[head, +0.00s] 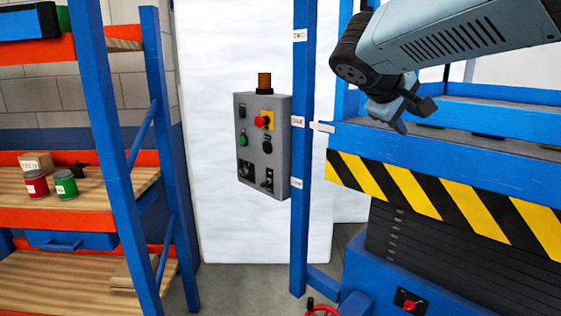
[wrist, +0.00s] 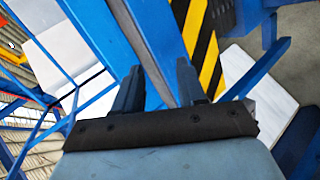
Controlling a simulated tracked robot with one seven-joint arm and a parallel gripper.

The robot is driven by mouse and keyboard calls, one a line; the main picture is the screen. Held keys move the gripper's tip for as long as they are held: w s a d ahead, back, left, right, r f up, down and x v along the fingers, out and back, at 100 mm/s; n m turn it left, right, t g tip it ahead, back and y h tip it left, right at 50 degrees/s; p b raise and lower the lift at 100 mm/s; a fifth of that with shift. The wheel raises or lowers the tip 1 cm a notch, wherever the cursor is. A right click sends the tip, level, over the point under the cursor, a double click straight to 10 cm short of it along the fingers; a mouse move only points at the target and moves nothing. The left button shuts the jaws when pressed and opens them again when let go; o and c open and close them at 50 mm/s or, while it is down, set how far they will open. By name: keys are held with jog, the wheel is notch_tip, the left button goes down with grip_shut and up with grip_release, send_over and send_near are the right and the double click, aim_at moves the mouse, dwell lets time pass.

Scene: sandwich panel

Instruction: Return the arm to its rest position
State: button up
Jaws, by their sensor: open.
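My arm (head: 440,40) reaches in from the upper right of the head view. My gripper (head: 400,112) hangs at its end, in front of the blue frame edge above the yellow and black striped band. In the wrist view my gripper (wrist: 157,85) shows two dark fingers spread apart with nothing between them. The grey control panel (head: 262,145) is on the blue post, left of my gripper and apart from it. It carries a red button on a yellow plate, a green button, dark switches and an amber lamp on top.
The striped band (head: 440,200) and blue lift frame (head: 460,125) lie close below and beside my gripper. A blue post (head: 301,150) stands to its left. A shelf (head: 90,195) at left holds a red can (head: 37,186), a green can (head: 66,186) and a box (head: 36,162).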

jog(key=s+a+f+m+g+y, duration=0.1)
jog(key=s+f+m+y, duration=0.4)
jog(key=s+f, duration=0.9)
jog(key=s+a+y, duration=0.1)
jog(key=y, duration=0.2)
jog(key=shift+f+m+y, duration=0.25)
jog(key=shift+m+y, duration=0.05)
jog(key=shift+o, duration=0.2)
jog(key=shift+w, duration=0.1)
